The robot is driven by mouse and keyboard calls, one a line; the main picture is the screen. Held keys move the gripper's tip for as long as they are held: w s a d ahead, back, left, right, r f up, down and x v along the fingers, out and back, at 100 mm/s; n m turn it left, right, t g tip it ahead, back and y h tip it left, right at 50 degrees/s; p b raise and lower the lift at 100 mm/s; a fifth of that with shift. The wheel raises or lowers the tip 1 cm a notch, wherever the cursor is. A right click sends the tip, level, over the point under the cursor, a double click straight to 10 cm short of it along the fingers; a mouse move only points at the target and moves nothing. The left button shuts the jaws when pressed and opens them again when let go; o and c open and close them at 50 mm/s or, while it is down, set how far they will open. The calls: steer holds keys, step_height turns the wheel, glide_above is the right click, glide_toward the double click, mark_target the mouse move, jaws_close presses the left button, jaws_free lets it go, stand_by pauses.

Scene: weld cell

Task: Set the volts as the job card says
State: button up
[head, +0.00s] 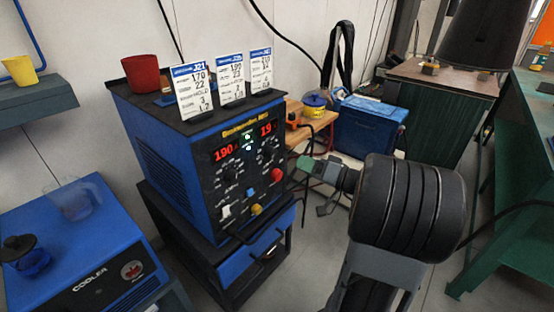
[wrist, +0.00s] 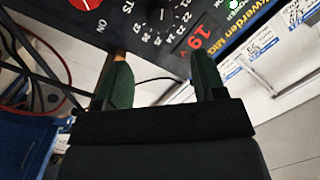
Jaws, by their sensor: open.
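The blue welding machine (head: 165,150) stands left of centre in the head view. Its red displays read 190 on the left (head: 225,153) and 19 on the right (head: 267,128). Job cards stand on its top: a left card headed J21 (head: 195,92), a middle card (head: 231,80) and a right card (head: 261,70). Their small print is hard to read. My gripper (head: 315,183) is open and empty, just right of the front panel. In the wrist view, a black dial with a number scale (wrist: 160,15) lies beyond the gap between my fingers (wrist: 162,75), apart from them.
A red cup (head: 141,75) stands on the welder. A red knob (head: 277,175) is low on its panel. A blue cooler (head: 75,245) with a clear jug is at left. A blue toolbox (head: 370,125) and a small wooden table stand behind. A green bench (head: 525,150) is at right.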

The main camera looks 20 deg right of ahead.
mark_target(274, 154)
steer(key=b+x, duration=0.1)
steer(key=x, duration=0.9)
steer(key=shift+a, duration=0.1)
steer(key=shift+c, duration=0.3)
steer(key=c, duration=0.9)
steer(key=shift+o, duration=0.2)
